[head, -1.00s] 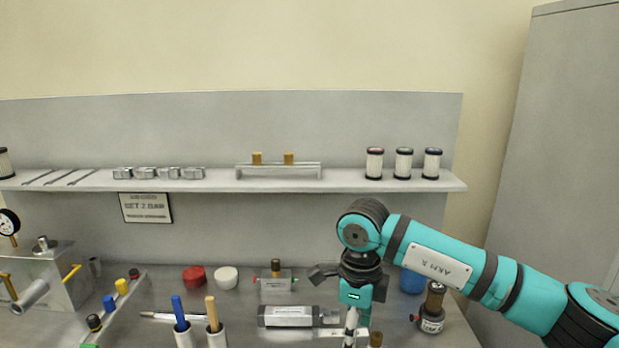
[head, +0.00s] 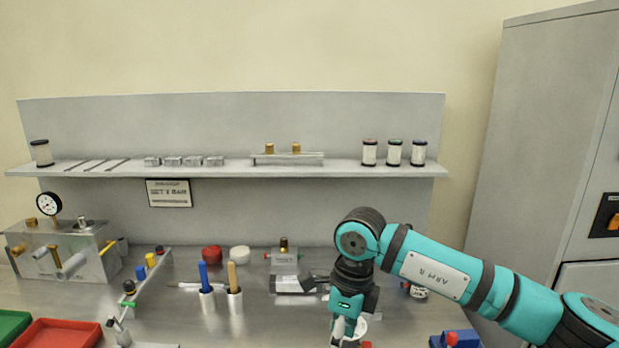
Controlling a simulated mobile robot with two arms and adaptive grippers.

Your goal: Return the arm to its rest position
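My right arm, teal with black joints and an "ARM" label, reaches in from the right over the workbench (head: 190,325). My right gripper (head: 340,332) points down at the lower middle of the head view, over the front part of the bench. Its fingers are small and partly cut off near a white round item, so I cannot tell if they are open or shut. My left arm and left gripper are not in the picture.
A red tray (head: 62,335) and a green tray (head: 12,324) sit at the lower left. A metal block with a gauge (head: 49,204) stands at left. Blue (head: 204,275) and tan (head: 232,277) handles stand in white holders. A shelf (head: 230,170) runs behind. A grey cabinet (head: 525,150) stands at right.

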